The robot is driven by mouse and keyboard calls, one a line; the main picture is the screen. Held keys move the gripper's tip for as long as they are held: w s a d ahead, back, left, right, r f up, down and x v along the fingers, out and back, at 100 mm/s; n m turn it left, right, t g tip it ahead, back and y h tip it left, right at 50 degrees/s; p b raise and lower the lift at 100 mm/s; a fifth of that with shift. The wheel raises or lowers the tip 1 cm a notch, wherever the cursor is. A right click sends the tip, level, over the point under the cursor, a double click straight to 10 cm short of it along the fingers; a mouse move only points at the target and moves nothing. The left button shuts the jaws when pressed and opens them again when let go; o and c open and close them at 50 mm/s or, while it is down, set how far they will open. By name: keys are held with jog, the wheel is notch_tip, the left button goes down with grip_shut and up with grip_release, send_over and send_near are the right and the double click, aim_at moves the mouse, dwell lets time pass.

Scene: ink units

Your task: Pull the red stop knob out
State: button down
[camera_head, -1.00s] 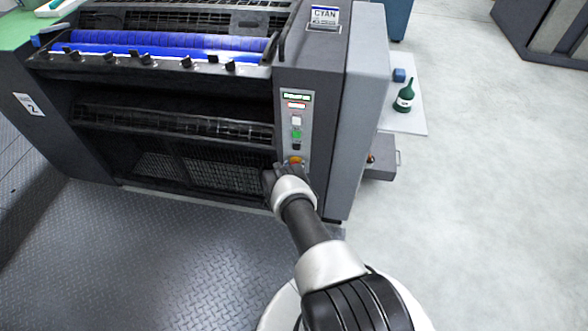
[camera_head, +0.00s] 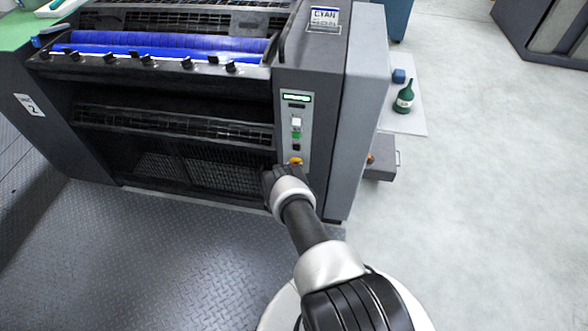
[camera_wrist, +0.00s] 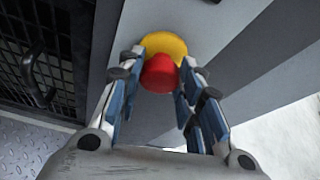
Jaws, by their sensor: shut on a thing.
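The red stop knob (camera_wrist: 160,74) sits on a round yellow base on the grey panel in the wrist view. My gripper (camera_wrist: 158,80) has its two fingers on either side of the knob, with the fingertips closed around it. In the head view, the yellow base (camera_head: 296,161) shows at the bottom of the control strip, just above my gripper (camera_head: 271,176). The knob itself is hidden behind my gripper there.
The control strip (camera_head: 296,112) carries a lit green display, a dark indicator and several buttons. Blue rollers (camera_head: 170,45) lie at the upper left of the machine. A green bottle (camera_head: 403,98) stands on a low white surface to the right.

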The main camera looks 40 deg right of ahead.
jog(key=shift+s+a+f, duration=0.1)
jog(key=shift+s+a, duration=0.25)
jog(key=shift+a, duration=0.1)
jog(key=c, duration=1.1)
grip_release()
jog(key=v, duration=1.2)
